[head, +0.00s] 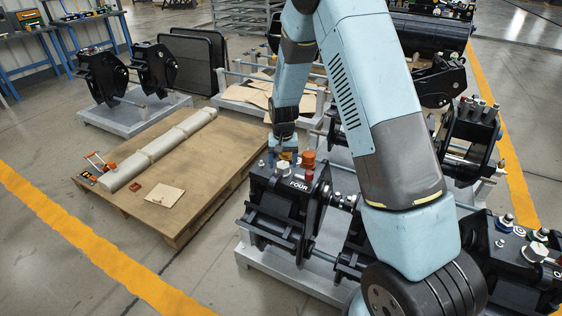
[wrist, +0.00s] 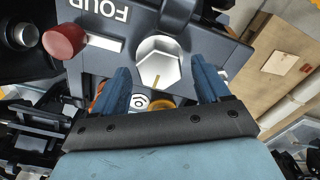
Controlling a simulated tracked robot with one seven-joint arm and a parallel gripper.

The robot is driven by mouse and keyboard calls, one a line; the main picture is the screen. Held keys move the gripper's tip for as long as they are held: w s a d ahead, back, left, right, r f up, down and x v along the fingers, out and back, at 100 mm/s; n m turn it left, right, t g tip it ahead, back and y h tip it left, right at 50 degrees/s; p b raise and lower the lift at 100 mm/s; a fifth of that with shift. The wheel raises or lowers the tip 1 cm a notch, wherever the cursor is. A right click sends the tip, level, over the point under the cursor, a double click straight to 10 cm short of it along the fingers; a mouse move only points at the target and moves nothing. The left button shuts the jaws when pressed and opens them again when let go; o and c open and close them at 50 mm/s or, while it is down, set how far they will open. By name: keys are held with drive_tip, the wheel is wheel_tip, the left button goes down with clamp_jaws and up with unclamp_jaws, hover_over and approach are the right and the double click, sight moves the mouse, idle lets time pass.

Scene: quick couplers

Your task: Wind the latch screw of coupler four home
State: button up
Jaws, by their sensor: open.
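Coupler four (head: 262,215) is a black block with a white FOUR label (head: 299,184), standing on a grey stand. In the wrist view its label (wrist: 107,9) is upside down. A large silver hex screw head (wrist: 158,60) with a yellow mark line sits on its top face; I take it for the latch screw. My gripper (wrist: 160,68) is open, with one blue finger on each side of the hex head. I cannot tell whether the fingers touch it.
Other couplers stand to the right, partly behind my arm. A wooden pallet (head: 200,205) with a long grey tube (head: 160,148) lies to the left.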

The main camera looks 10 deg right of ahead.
wheel_tip(320, 180, up, 14)
drive_tip(key=shift+f, duration=0.15)
idle(0.4)
wheel_tip(320, 180, up, 10)
drive_tip(key=t, duration=0.1)
hover_over(284, 164)
drive_tip(key=s+d, duration=0.4)
drive_tip(key=s, duration=0.2)
drive_tip(key=s+d+r+t, duration=0.2)
drive_tip(key=s+d+r, duration=0.3)
drive_tip(key=s+r, duration=0.35)
drive_tip(key=s+d+r+t, duration=0.1)
drive_tip(key=s+d+r, duration=0.1)
drive_tip(key=s, duration=0.7)
drive_tip(key=s+d+r+t, duration=0.1)
drive_tip(key=s+d+r, duration=0.1)
drive_tip(key=s, duration=0.8)
drive_tip(key=shift+d+r+n+t, duration=0.3)
drive_tip(key=shift+r+n, duration=0.1)
drive_tip(key=shift+r, duration=0.05)
